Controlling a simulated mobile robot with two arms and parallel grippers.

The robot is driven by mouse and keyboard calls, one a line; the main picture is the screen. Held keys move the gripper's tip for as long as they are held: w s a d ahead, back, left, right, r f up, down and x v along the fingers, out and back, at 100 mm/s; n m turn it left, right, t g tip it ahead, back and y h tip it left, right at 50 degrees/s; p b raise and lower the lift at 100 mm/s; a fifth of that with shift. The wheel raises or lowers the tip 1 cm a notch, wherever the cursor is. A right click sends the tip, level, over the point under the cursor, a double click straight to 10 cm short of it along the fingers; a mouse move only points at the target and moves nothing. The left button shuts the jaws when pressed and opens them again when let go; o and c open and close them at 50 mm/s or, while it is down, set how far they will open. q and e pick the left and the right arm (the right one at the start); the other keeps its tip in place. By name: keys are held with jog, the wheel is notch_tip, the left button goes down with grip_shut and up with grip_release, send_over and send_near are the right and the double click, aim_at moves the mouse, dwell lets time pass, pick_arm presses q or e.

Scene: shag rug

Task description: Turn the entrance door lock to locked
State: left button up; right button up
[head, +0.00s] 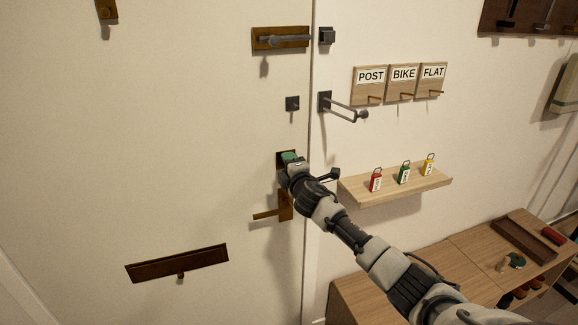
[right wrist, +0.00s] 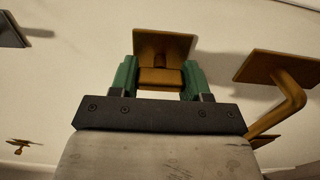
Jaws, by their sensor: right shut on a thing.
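The entrance door (head: 190,120) is pale and fills the left of the head view. Its brass lock plate (head: 280,161) is mostly hidden behind my right gripper (head: 291,157). In the right wrist view the lock's brass backplate (right wrist: 163,42) and thumb-turn (right wrist: 160,77) show plainly. The green fingers of my right gripper (right wrist: 160,84) are on either side of the thumb-turn and shut on it. The thumb-turn's broad face spans between the fingers in that view. My left gripper is not in view.
The brass lever handle (head: 270,214) is just below the lock and close to my gripper. A swing-bar guard (head: 345,108) sticks out from the wall above. A shelf (head: 397,188) with several tagged padlocks is at the right, over a wooden bench (head: 450,262).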

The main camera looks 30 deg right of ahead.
jog(key=shift+f, duration=0.1)
jog(key=o, duration=0.9)
jog(key=b+v, duration=0.1)
jog(key=v, duration=0.9)
jog(key=shift+s+b, duration=0.35)
jog(key=shift+s, duration=0.05)
